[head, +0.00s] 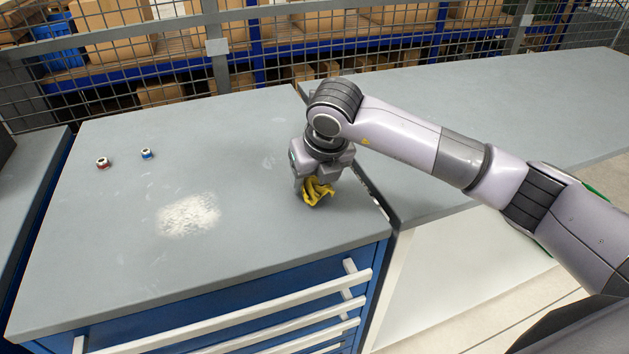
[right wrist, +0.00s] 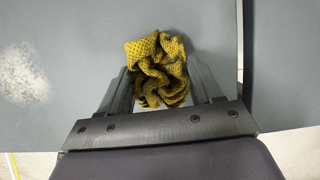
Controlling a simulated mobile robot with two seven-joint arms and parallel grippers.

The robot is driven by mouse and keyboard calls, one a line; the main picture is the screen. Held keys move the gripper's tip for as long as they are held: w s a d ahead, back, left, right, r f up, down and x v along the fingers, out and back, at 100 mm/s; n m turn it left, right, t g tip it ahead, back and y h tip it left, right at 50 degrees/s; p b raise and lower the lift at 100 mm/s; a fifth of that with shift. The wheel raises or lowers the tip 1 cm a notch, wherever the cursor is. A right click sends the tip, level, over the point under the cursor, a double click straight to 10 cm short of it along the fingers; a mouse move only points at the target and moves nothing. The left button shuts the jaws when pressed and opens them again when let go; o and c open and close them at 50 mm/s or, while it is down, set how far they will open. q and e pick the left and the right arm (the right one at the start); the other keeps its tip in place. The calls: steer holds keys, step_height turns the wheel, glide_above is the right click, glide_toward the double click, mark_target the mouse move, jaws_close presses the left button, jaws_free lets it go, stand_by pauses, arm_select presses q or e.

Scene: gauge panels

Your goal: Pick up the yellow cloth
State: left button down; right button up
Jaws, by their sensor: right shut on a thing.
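The yellow cloth (head: 316,192) is a crumpled bundle at the right side of the grey cabinet top, near its right edge. My right gripper (head: 318,185) is over it, pointing down. In the right wrist view the cloth (right wrist: 158,70) is bunched between the two fingers of my right gripper (right wrist: 163,88), which are shut on it. I cannot tell whether the cloth touches the top or hangs just above it. My left gripper is not in view.
A patch of white powder (head: 188,215) lies on the cabinet top (head: 120,255), left of the cloth. A small red-and-white part (head: 102,163) and a small blue-and-white part (head: 147,154) stand at the back left. A second grey worktop (head: 430,115) adjoins at right. A mesh fence runs behind.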

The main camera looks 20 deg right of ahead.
step_height(320, 180, up, 19)
steer(key=b, duration=0.1)
steer(key=shift+f, duration=0.15)
steer(key=shift+o, duration=1)
steer(key=shift+c, duration=0.6)
